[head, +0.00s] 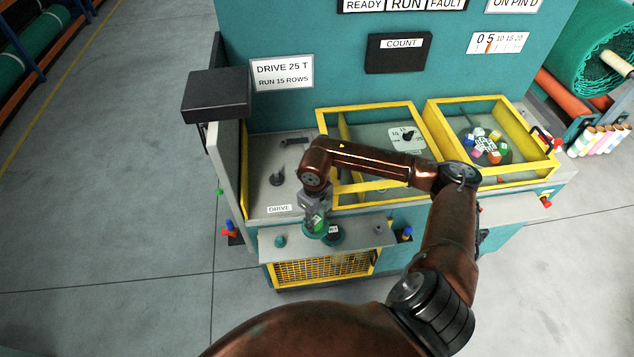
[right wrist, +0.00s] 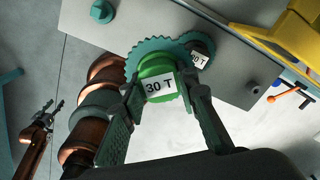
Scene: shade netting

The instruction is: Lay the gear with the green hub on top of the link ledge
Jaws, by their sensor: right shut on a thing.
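The gear with the green hub (right wrist: 157,68), marked 30 T, has a teal toothed rim. In the head view the same gear (head: 314,229) is over the grey link ledge (head: 350,243) at the machine's front. My right gripper (right wrist: 158,88) is shut on its green hub. A second gear with a dark hub (right wrist: 201,55) lies on the ledge right beside it, partly overlapped in view. Whether the held gear touches the ledge cannot be told. My left gripper (right wrist: 50,105) shows small in the right wrist view, its fingers apart, empty.
A teal knob (head: 280,241) stands on the ledge's left, a small grey post (head: 378,229) on its right. Yellow-framed bins (head: 385,107) stand behind; the right one holds coloured pieces. A post (head: 277,178) rises from the DRIVE deck. A yellow mesh guard (head: 320,270) is below the ledge.

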